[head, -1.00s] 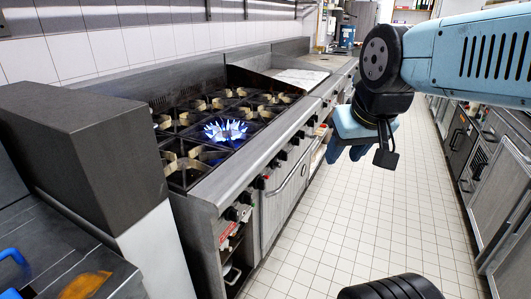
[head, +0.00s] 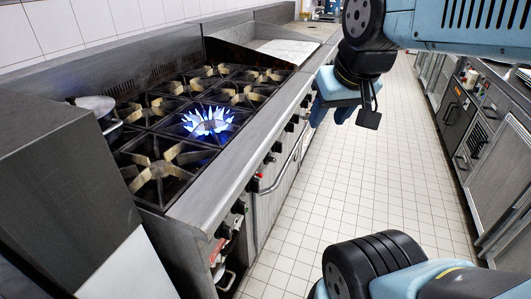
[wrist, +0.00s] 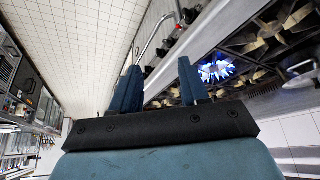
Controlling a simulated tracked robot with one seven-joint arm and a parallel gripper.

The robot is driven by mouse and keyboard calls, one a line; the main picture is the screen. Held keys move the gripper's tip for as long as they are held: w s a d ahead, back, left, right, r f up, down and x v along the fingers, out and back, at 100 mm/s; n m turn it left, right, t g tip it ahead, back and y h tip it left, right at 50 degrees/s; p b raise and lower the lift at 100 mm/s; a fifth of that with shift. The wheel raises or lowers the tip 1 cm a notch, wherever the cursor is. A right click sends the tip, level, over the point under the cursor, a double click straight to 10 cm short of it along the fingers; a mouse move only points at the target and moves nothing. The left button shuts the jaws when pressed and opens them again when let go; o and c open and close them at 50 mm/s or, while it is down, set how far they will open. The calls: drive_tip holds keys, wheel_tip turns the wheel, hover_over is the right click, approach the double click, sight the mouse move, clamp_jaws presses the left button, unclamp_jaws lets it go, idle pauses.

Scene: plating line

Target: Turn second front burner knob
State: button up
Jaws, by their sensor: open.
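The stove (head: 225,170) runs along the left of the head view, with a row of dark round knobs down its front panel. The nearest knobs are a front one (head: 222,231) and one just behind it (head: 238,207). More knobs follow farther along, past a small red spot. Blue flame (head: 208,122) burns on the second front burner; it also shows in the wrist view (wrist: 215,69). My gripper (head: 331,113) is open and empty above the aisle, right of the stove front and apart from the knobs. In the wrist view, its fingers (wrist: 158,88) are spread, with knobs (wrist: 165,48) beyond them.
A bar handle (head: 280,172) sticks out from the oven front below the knobs. A pot (head: 96,107) sits at the back left of the stove. A dark block (head: 60,170) stands at the near left. The tiled aisle (head: 350,190) is clear; steel cabinets line the right.

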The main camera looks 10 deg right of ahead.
drive_tip(key=o, duration=0.3)
drive_tip(key=shift+w+a+f, duration=0.1)
drive_tip(key=shift+w+f, duration=0.1)
drive_tip(key=o, duration=0.3)
drive_tip(key=w+f+m+g+y, duration=0.1)
drive_tip(key=w+f+m+g, duration=0.1)
drive_tip(key=w+f, duration=0.1)
drive_tip(key=w+a+f+m+g+y, duration=0.1)
drive_tip(key=w+f+m+y, duration=0.1)
drive_tip(key=w+f+m, duration=0.1)
drive_tip(key=w+a+f+m+g+y, duration=0.1)
drive_tip(key=w+f+m+g+y, duration=0.1)
drive_tip(key=w+f+m, duration=0.1)
drive_tip(key=shift+w+f+g, duration=0.1)
drive_tip(key=shift+w+g, duration=0.2)
drive_tip(key=shift+w, duration=0.35)
drive_tip(key=w+d+f+m+y, duration=0.1)
drive_tip(key=w+f+m+y, duration=0.4)
drive_tip(key=w+f+m, duration=0.25)
drive_tip(key=m+t+y, duration=0.5)
drive_tip(key=m+t, duration=0.6)
drive_tip(key=m, duration=0.8)
approach(275, 159)
drive_tip(key=x, duration=1.1)
drive_tip(key=shift+w+a+f, duration=0.15)
drive_tip(key=shift+w+f, duration=0.05)
drive_tip(key=shift+w, duration=0.15)
drive_tip(key=shift+n, duration=0.25)
drive_tip(key=c, duration=1)
